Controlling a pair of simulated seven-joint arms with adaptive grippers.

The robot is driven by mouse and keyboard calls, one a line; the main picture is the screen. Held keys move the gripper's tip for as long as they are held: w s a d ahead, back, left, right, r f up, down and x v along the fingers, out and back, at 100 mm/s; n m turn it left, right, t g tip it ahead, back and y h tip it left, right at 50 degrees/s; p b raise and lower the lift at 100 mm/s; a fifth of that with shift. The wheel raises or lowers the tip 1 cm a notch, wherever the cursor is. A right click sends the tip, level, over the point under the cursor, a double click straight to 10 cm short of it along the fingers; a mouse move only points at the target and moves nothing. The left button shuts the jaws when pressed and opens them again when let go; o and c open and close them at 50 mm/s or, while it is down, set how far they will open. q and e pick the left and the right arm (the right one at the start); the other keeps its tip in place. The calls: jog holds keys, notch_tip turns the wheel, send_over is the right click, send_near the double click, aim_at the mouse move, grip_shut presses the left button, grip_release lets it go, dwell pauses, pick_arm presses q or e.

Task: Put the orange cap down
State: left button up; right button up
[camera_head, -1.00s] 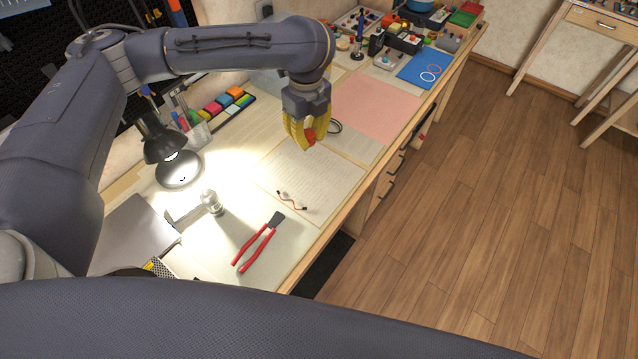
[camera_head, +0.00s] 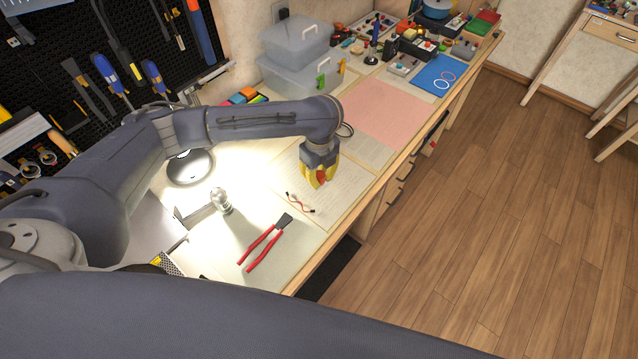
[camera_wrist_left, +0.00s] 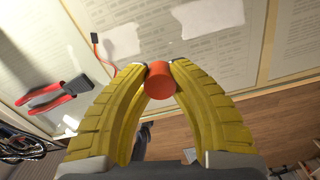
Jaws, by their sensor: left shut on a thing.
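My left gripper (camera_head: 319,181) has yellow fingers and is low over the paper sheets on the workbench, near its front edge. It is shut on the orange cap (camera_wrist_left: 160,80), which sits between the fingertips in the left wrist view. In the head view only a small orange-red part of the cap (camera_head: 321,176) shows between the fingers. I cannot tell whether the cap touches the paper. My right gripper is not in view.
A red-and-black cable (camera_head: 299,203) lies just left of the gripper. Red-handled pliers (camera_head: 265,243) and a glass bulb (camera_head: 221,200) lie further left. A pink mat (camera_head: 385,110) and a blue mat (camera_head: 438,76) are beyond. Clear plastic boxes (camera_head: 297,65) stand by the wall.

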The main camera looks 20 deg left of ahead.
aim_at(319, 189)
pick_arm(q)
jog(key=shift+f, duration=1.95)
jog(key=shift+f, duration=0.1)
jog(key=o, duration=0.7)
notch_tip(319, 189, up, 12)
jog(key=shift+r, duration=0.1)
